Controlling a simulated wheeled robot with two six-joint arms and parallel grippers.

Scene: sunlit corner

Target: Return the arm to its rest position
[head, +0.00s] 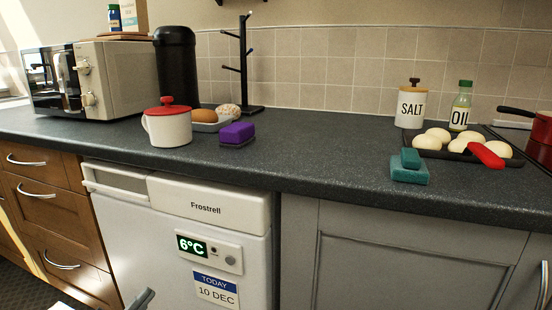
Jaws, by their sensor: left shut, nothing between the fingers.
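My left gripper (143,298) shows only at its tip, at the bottom edge of the head view left of centre. It is shut and empty, low in front of the white Frostrell fridge (240,278), below the worktop. A pale piece of my left arm may show at the bottom left corner. The rest of the left arm is cut off by the frame. My right gripper is not in view.

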